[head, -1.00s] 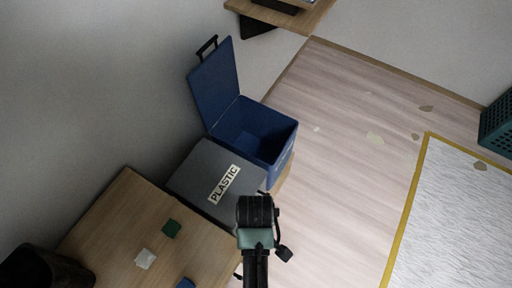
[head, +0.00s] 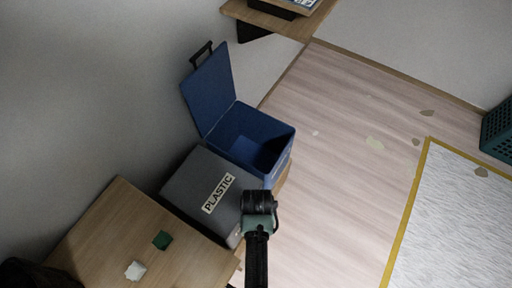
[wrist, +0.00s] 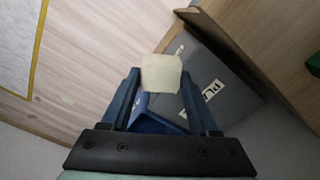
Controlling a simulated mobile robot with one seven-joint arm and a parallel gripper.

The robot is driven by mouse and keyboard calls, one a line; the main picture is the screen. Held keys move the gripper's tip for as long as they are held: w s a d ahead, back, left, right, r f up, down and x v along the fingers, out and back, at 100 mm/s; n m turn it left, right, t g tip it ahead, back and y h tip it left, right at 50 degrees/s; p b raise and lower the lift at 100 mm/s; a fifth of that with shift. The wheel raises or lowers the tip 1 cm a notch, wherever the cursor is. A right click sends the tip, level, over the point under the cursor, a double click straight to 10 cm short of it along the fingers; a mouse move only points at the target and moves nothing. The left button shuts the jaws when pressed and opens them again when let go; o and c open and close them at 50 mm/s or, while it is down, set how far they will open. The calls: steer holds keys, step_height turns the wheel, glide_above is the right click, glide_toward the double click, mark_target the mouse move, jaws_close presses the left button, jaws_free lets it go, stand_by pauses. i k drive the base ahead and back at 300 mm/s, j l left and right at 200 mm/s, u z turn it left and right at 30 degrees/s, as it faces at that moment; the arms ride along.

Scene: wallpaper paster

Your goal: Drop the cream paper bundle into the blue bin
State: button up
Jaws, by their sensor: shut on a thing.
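The cream paper bundle (wrist: 161,73) is between the fingertips of my gripper (wrist: 160,86) in the wrist view. My gripper is shut on it. In the head view my arm's end hides the bundle and the fingers. The blue bin (head: 284,148) stands with its lid (head: 209,88) up, leaning toward the wall, and its dark inside shows. My arm's end is nearer the camera than the bin, by the front right corner of the grey box. In the wrist view part of the blue bin (wrist: 150,124) shows behind the bundle, between the fingers.
A grey closed box labelled PLASTIC (head: 195,184) stands right beside the blue bin. A wooden table (head: 100,225) at lower left holds a green piece (head: 162,240) and a white piece (head: 135,270). Floor (head: 340,140) to the right is mostly clear, with scattered scraps.

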mark_target(255, 164)
steer(key=i+l, duration=0.4)
steer(key=i, duration=0.15)
steer(key=i+l, duration=0.45)
steer(key=i+l+u, duration=0.25)
steer(key=u, duration=0.15)
steer(key=i+l+u, duration=0.4)
steer(key=u, duration=1.1)
